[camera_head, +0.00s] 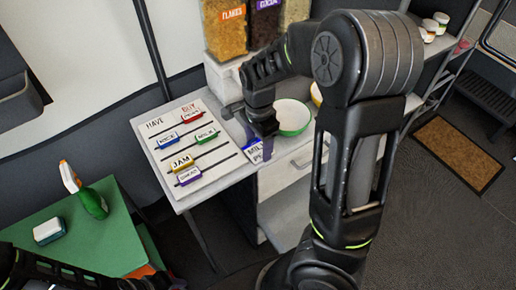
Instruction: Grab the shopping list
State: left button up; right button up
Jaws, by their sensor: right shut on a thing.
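The gripper hides some of the writing. A dark piece of my left arm shows at the bottom left, but its gripper cannot be made out.
A HAVE/BUY board (188,142) with coloured labels lies on the counter (222,178), left of the paper. A green-rimmed bowl (292,117) stands behind my right gripper. Food dispensers (224,28) stand at the back. A green table (85,232) holds a spray bottle (90,200) and a sponge (49,231).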

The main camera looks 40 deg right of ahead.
aim_at(259, 150)
jog(key=c, duration=0.3)
jog(key=shift+c, duration=0.2)
notch_tip(259, 150, up, 10)
jog(key=p, duration=0.1)
dwell(0.8)
